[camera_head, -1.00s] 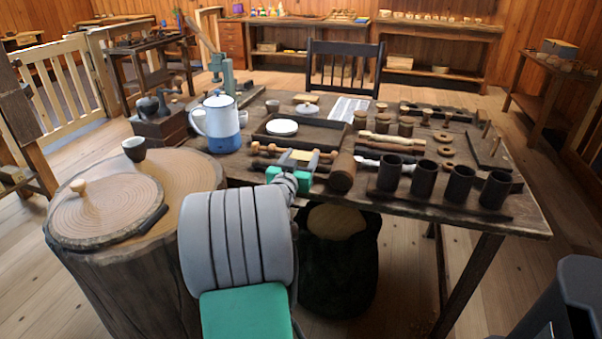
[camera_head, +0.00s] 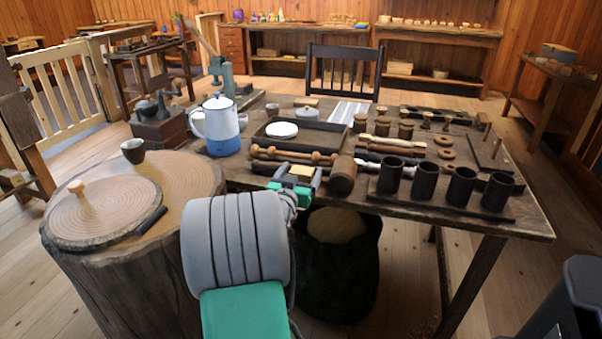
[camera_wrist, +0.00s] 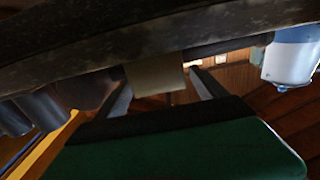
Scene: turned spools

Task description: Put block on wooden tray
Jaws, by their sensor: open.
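A small pale block (camera_head: 301,170) is near the front edge of the table, between the fingers of my gripper (camera_head: 298,176). In the wrist view the pale block (camera_wrist: 157,78) shows between the two dark fingers (camera_wrist: 162,92), which stand apart. My gripper is open; I cannot tell whether a finger touches the block. A dark shallow wooden tray (camera_head: 326,138) lies behind my gripper, with a white round dish (camera_head: 282,130) in it. My wrist hides part of the table edge.
A wooden mallet (camera_head: 342,174) stands close right of my gripper, and turned spindles (camera_head: 290,154) lie just behind it. A white and blue pot (camera_head: 220,125) is at left. Dark cups (camera_head: 424,182) line the right front. A stump (camera_head: 185,180) stands at left.

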